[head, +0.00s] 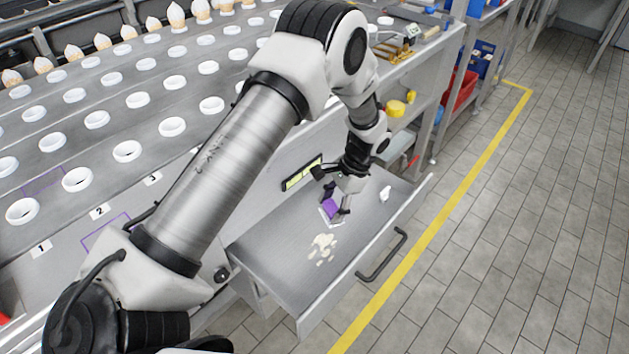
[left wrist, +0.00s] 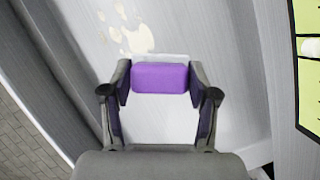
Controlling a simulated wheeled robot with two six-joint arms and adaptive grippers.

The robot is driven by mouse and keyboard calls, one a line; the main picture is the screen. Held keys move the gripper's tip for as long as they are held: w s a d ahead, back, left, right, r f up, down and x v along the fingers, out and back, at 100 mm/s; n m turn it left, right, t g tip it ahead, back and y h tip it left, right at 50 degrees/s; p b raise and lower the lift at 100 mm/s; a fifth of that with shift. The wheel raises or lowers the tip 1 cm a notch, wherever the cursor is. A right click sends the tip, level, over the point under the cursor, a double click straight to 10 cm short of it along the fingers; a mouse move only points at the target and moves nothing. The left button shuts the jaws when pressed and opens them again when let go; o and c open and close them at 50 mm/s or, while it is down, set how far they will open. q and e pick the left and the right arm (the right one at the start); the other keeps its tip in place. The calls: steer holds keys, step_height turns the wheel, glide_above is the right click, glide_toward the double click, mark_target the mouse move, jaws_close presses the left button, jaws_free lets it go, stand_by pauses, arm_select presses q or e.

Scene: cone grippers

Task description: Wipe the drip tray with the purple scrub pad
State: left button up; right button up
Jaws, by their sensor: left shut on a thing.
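The drip tray (head: 285,254) is a grey metal, drawer-like tray pulled out from the machine's side. A cream-coloured spill (head: 322,246) lies in patches on its floor; it also shows at the top of the left wrist view (left wrist: 136,38). My left gripper (head: 335,207) is shut on the purple scrub pad (head: 330,208), beside the spill. In the left wrist view the pad (left wrist: 160,78) sits between both fingers, with a pale edge showing beyond it. I cannot tell whether the pad touches the tray floor. My right gripper is not in view.
A shelf with a yellow item (head: 396,108) is behind. Rows of white cups (head: 127,151) fill the machine top at left.

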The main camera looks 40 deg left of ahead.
arm_select(q)
steer(key=shift+r+p, duration=1.25)
steer(key=shift+r, duration=0.4)
